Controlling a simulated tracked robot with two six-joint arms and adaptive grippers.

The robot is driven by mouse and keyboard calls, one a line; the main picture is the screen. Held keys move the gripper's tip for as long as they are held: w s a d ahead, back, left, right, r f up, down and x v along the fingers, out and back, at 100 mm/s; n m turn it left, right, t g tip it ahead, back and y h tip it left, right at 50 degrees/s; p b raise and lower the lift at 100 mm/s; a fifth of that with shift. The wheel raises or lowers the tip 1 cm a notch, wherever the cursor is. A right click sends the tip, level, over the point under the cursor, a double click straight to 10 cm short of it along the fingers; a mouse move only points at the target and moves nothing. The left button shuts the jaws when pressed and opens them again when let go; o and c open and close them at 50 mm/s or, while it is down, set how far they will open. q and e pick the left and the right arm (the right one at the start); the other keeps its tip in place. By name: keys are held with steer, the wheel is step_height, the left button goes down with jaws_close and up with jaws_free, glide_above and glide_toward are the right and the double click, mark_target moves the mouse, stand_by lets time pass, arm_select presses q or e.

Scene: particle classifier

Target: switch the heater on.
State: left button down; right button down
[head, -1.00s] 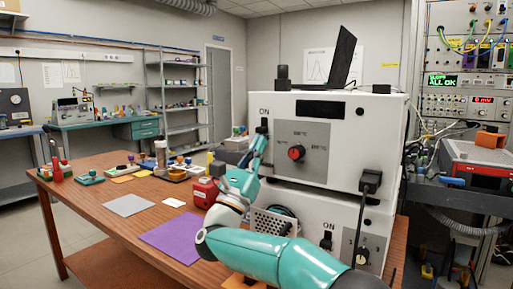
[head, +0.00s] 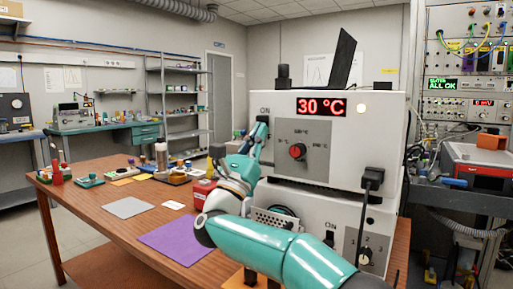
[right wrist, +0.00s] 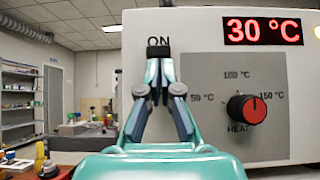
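The heater is the upper white box (head: 385,150). Its display (head: 322,107) glows red with 30 °C, and the round lamp (head: 362,108) beside it is lit. Its red and black HEAT knob (head: 297,151) sits on a grey dial panel; it also shows in the right wrist view (right wrist: 246,109). The black switch (right wrist: 160,48) under the ON label is partly hidden behind my fingertips. My right gripper (right wrist: 160,66) has its fingertips close together at the switch, seemingly touching it, with nothing seen held between them. It also shows in the head view (head: 260,130). My left gripper is not in view.
A lower white box (head: 340,213) with its own ON switch and numbered knob stands beneath the heater. A black plug (head: 372,178) with a cable sticks out at the right. A red box (head: 203,192), a purple mat (head: 175,240) and a grey mat (head: 128,207) lie on the wooden table.

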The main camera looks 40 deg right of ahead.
step_height(320, 180, down, 5)
steer(key=b, duration=0.7)
steer(key=shift+f, duration=0.15)
steer(key=v, duration=0.9)
steer(key=shift+a+r, duration=0.2)
steer(key=shift+a, duration=0.1)
steer(key=shift+r+p, duration=0.1)
steer(key=shift+p, duration=0.2)
